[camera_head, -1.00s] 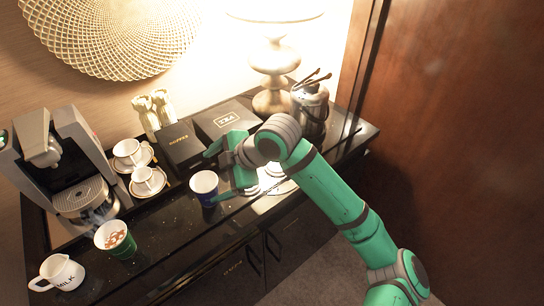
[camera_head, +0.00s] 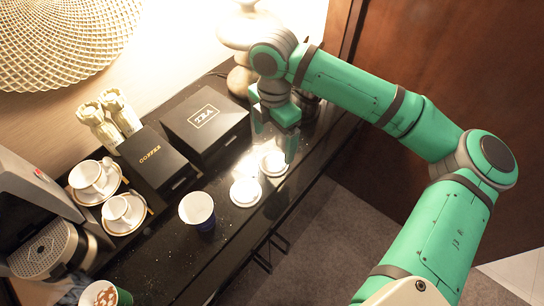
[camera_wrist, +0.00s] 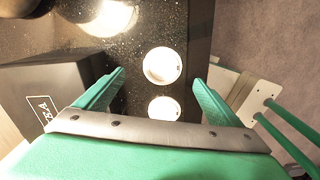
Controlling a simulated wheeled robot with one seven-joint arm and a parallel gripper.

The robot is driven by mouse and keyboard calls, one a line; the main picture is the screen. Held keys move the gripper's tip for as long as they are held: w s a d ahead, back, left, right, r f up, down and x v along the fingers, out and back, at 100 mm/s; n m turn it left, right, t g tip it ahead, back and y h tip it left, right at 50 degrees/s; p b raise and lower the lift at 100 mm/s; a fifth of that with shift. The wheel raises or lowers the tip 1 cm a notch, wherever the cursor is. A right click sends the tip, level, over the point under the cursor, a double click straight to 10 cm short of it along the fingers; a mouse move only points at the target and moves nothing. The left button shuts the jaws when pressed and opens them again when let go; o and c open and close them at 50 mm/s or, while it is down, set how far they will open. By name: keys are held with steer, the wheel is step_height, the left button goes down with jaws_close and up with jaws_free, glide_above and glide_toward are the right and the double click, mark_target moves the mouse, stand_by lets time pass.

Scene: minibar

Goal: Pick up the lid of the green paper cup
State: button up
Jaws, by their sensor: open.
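Two white round lids lie flat on the black counter, a left one (camera_head: 245,191) and a right one (camera_head: 274,163). Both also show in the wrist view, an upper lid (camera_wrist: 162,66) between the fingers and a lower lid (camera_wrist: 164,109) close to the palm. I cannot tell which belongs to the green paper cup (camera_head: 124,297), which shows partly at the bottom edge with a brown-and-white top. My gripper (camera_head: 275,145) is open and empty, pointing down above the lids, nearest the right one. Its fingers (camera_wrist: 160,77) are spread wider than a lid.
A blue paper cup (camera_head: 197,209) stands left of the lids. A black TEA box (camera_head: 205,121) and COFFEE box (camera_head: 155,160) stand behind. White cups on saucers (camera_head: 122,213) and a coffee machine (camera_head: 40,215) are left. A lamp (camera_head: 240,75) stands at the back, close to my arm.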

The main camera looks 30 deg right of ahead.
mark_target(274, 161)
steer(key=shift+s+a+f, duration=0.1)
steer(key=shift+s+f, duration=0.05)
steer(key=shift+f, duration=0.6)
steer(key=shift+s+f, duration=0.1)
steer(key=shift+f, duration=0.6)
steer(key=shift+s+f, duration=0.1)
steer(key=shift+f, duration=2.3)
steer(key=shift+c, duration=0.5)
steer(key=c, duration=1)
steer(key=shift+c, duration=0.3)
